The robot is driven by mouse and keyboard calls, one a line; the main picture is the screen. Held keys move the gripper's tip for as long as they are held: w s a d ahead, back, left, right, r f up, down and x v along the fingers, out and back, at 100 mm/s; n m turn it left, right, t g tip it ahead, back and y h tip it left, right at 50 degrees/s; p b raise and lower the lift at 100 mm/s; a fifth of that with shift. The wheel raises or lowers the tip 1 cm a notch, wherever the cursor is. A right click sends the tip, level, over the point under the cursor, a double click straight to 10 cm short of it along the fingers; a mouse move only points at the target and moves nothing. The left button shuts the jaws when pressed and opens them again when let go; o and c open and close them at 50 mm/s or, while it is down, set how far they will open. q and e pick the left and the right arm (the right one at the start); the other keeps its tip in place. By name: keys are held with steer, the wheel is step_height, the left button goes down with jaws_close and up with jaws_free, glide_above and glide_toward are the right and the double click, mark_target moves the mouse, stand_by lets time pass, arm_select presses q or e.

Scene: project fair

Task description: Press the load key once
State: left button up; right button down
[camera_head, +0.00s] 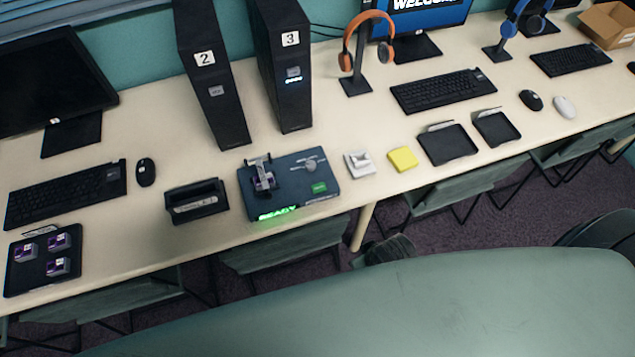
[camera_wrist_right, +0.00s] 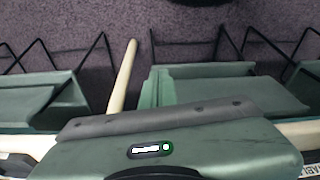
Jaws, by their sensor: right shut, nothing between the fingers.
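The dark blue-grey device (camera_head: 289,206) stands at the front edge of the desk in the head view. A green sign reading READY (camera_head: 278,213) glows on its front. A small green key (camera_head: 319,187) sits on its top at the right; its lettering is too small to read. A grey lever-like fixture with a purple part (camera_head: 264,176) stands at the top left of the device, and a grey round part (camera_head: 309,166) lies behind the key. No gripper fingers show in either view, and nothing touches the device.
A black holder (camera_head: 196,212) stands left of the device. A white block (camera_head: 359,164) and a yellow pad (camera_head: 403,158) lie to its right. Towers 2 (camera_head: 214,92) and 3 (camera_head: 284,88) stand behind. A tray (camera_head: 17,277) holds purple parts. Chairs (camera_head: 283,252) are under the desk.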

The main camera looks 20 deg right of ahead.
steer(key=w+a+r+m+t+y+p, duration=0.1)
steer(key=w+a+r+m+y, duration=0.2)
steer(key=r, duration=0.4)
steer(key=w+a+r+m+t+p, duration=0.1)
steer(key=w+a+r+m, duration=0.15)
steer(key=w+r, duration=0.4)
steer(key=w+d+r+m+t+y, duration=0.1)
steer(key=w+r+m+y, duration=0.1)
steer(key=w+m, duration=1.1)
steer(key=shift+m+t+y, duration=0.4)
steer(key=shift+m+y, duration=0.1)
steer(key=shift+m, duration=0.35)
steer(key=shift+d+r, duration=0.1)
steer(key=shift+b, duration=0.3)
